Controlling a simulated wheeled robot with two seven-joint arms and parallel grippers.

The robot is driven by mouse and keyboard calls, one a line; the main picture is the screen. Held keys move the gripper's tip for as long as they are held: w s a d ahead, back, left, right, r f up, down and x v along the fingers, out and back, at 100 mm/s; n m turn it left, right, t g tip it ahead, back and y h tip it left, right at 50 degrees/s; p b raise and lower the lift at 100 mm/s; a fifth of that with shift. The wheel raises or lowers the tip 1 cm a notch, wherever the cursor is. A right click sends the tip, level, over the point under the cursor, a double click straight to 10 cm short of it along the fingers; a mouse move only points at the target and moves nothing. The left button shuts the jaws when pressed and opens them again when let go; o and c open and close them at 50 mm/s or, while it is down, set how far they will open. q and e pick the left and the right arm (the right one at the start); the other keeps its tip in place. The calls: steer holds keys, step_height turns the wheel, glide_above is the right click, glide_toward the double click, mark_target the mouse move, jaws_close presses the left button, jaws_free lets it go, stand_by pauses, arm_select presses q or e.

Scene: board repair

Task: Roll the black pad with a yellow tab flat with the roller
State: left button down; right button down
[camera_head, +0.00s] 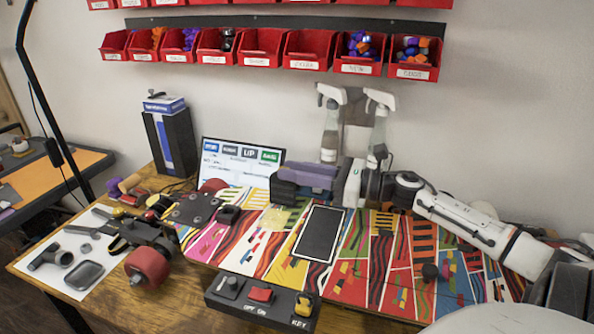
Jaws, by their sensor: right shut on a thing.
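A flat black rectangular pad (318,234) with a pale border lies on the colourful striped board (380,268) at the middle of the table. I cannot make out a yellow tab on it; a pale yellow patch (273,220) lies to its left. My right gripper (322,188) reaches in from the right, behind the pad's far end. It is shut on a dark grey and purple thing (303,177), and its fingers are partly hidden. I cannot tell for sure that this thing is the roller. My left gripper is not in view.
A black switch box (262,302) stands at the front edge. A truck with red wheels (147,267) and tools on a white sheet (75,258) lie at left. Two spray bottles (330,128) and a label board (242,160) stand behind. A dark knob (430,272) sits right of the pad.

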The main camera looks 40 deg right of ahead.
steer(key=a+n, duration=0.1)
steer(key=s+a+n, duration=0.1)
steer(key=shift+r+n+b, duration=0.1)
steer(key=shift+n+b, duration=0.25)
steer(key=shift+n, duration=0.05)
steer(key=shift+s+a+f, duration=0.2)
steer(key=shift+s+a, duration=0.2)
steer(key=shift+a, duration=0.35)
steer(key=shift+s+a+f, duration=0.15)
steer(key=shift+a, duration=0.05)
steer(key=shift+f, duration=0.1)
steer(key=c, duration=1.6)
jaws_free()
steer(key=shift+d, duration=0.1)
steer(key=b+v, duration=0.1)
steer(key=v, duration=0.9)
steer(key=shift+s, duration=0.1)
